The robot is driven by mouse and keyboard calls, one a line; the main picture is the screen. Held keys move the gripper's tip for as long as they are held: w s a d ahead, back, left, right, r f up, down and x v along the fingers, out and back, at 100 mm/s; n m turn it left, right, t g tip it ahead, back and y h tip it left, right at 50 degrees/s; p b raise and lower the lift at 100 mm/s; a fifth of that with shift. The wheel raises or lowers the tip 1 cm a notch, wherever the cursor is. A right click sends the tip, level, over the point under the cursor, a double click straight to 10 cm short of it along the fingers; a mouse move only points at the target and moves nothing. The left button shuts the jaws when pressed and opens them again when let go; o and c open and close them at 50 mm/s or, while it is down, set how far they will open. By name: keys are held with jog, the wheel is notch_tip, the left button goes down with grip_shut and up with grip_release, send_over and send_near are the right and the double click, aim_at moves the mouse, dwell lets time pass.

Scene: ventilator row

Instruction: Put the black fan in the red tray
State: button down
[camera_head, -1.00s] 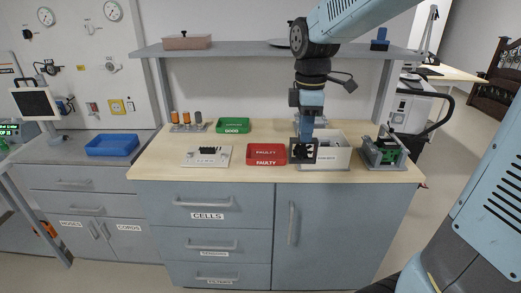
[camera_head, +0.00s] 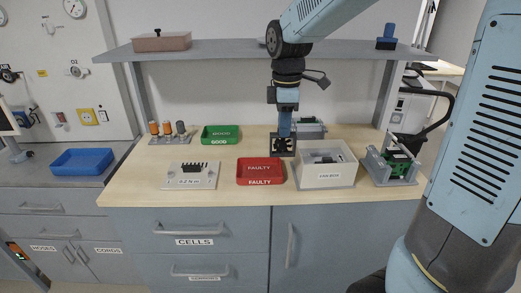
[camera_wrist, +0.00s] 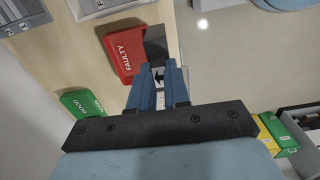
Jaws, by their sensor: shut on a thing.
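The black fan (camera_head: 282,147) is a square dark frame held below my gripper (camera_head: 285,129). In the wrist view the fan (camera_wrist: 157,42) shows as a dark square past the blue fingers of my gripper (camera_wrist: 159,74), overlapping the tray's edge from there. The red tray (camera_head: 260,173), labelled FAULTY, lies on the wooden bench. In the head view the fan shows just above the tray's far right corner. In the wrist view the tray (camera_wrist: 122,58) is beside the fan. The fan's height above the bench is hard to tell.
A white box (camera_head: 326,177) with dark contents stands right of the red tray. A green tray (camera_head: 220,144) is behind left, and a white block with black parts (camera_head: 192,182) is to the left. A device with a green board (camera_head: 392,170) is at right. A shelf (camera_head: 240,48) runs above the bench.

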jog(key=w+a+f, duration=0.6)
jog(key=w+f, duration=0.1)
jog(key=f, duration=0.4)
jog(key=shift+w+f, duration=0.1)
jog(key=shift+f, duration=0.45)
jog(key=c, duration=1.1)
grip_release()
